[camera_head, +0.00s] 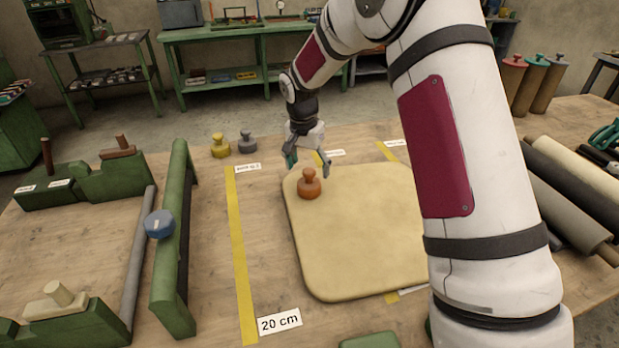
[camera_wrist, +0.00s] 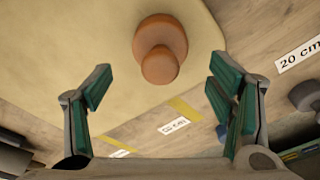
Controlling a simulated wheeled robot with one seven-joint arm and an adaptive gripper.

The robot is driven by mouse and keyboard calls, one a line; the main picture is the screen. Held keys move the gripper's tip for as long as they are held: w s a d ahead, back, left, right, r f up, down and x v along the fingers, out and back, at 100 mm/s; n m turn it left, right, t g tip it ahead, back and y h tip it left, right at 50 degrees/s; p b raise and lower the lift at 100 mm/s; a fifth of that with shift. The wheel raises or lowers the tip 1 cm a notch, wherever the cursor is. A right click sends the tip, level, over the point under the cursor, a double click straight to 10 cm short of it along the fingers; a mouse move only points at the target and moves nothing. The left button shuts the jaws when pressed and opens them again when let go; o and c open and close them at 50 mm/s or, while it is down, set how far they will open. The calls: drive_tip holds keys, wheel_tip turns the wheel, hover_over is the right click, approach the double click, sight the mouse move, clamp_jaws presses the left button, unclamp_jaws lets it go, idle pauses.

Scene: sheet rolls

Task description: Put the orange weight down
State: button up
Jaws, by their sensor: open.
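The orange weight (camera_head: 309,184) stands upright on the tan sheet (camera_head: 350,255), near the sheet's far left corner. My gripper (camera_head: 308,168) is open and empty, just behind the weight in the head view. In the wrist view the orange weight (camera_wrist: 160,48) is ahead of my gripper (camera_wrist: 155,85), between the lines of its two spread fingers, and no finger touches it. The tan sheet (camera_wrist: 75,60) lies under the weight there too.
A yellow weight (camera_head: 220,148) and a grey weight (camera_head: 247,144) stand behind the sheet on the wooden table. Yellow tape (camera_head: 240,250) runs left of the sheet, beside a green rail (camera_head: 172,240) with a blue knob. Dark and cream rolls (camera_head: 570,205) lie at right.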

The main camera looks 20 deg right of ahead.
drive_tip(key=r, duration=0.6)
drive_tip(key=shift+s+a, duration=0.3)
drive_tip(key=shift+s, duration=0.05)
drive_tip(key=s+d+r+n+t, duration=0.1)
drive_tip(key=s+r+n, duration=0.1)
drive_tip(key=s+r, duration=0.7)
drive_tip(key=s+d+r+n, duration=0.1)
drive_tip(key=s+r+n, duration=0.35)
drive_tip(key=s, duration=0.75)
drive_tip(key=s+n+t+y, duration=0.1)
drive_tip(key=s+n, duration=0.1)
drive_tip(key=s, duration=1.7)
drive_tip(key=shift+s+a+f, duration=0.2)
drive_tip(key=shift+s+a, duration=0.05)
drive_tip(key=shift+a, duration=0.15)
drive_tip(key=shift+n, duration=0.25)
